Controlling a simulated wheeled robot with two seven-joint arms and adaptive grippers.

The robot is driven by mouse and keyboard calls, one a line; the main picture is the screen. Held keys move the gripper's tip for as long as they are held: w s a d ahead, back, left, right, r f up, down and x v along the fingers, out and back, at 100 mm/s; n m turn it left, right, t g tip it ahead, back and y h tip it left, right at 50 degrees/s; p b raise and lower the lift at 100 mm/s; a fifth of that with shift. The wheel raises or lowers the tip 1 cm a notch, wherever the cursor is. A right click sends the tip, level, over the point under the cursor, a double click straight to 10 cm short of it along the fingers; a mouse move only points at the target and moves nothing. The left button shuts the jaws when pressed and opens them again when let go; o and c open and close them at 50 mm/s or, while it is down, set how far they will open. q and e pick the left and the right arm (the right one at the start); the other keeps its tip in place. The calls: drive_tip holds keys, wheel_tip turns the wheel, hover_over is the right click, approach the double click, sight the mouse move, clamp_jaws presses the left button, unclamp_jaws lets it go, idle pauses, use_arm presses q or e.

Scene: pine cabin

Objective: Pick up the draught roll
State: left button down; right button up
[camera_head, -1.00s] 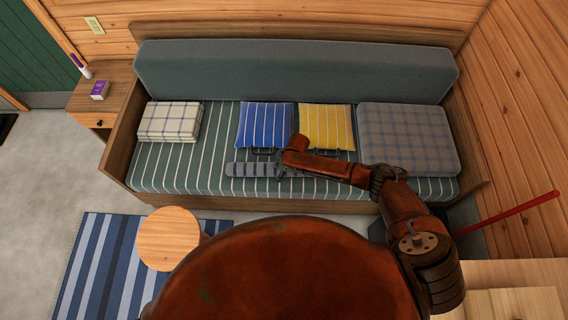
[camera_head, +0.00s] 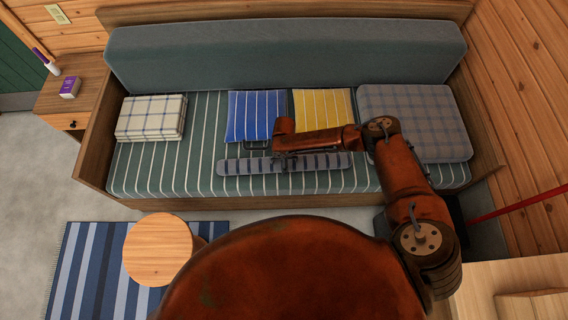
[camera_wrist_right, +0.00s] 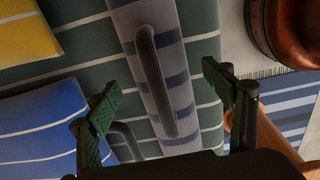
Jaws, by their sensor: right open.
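The draught roll (camera_head: 328,162) is a long grey roll with dark blue bands, lying along the front of the striped bench seat. It also shows in the right wrist view (camera_wrist_right: 135,22), with a dark loop handle (camera_wrist_right: 152,75) on its upper side. Nothing is held. My left gripper is not in view.
Behind the roll lie a blue striped cushion (camera_head: 256,114) and a yellow striped cushion (camera_head: 323,108). A folded checked blanket (camera_head: 150,118) is at left, a grey checked cushion (camera_head: 415,120) at right. A round wooden stool (camera_head: 157,248) stands in front of the bench.

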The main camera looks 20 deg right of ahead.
wheel_tip(320, 180, down, 3)
drive_tip(key=shift+r+b, duration=0.1)
drive_tip(key=shift+b, duration=0.2)
drive_tip(key=shift+r, duration=0.1)
drive_tip(key=shift+c, duration=0.3)
drive_tip(key=c, duration=1.7)
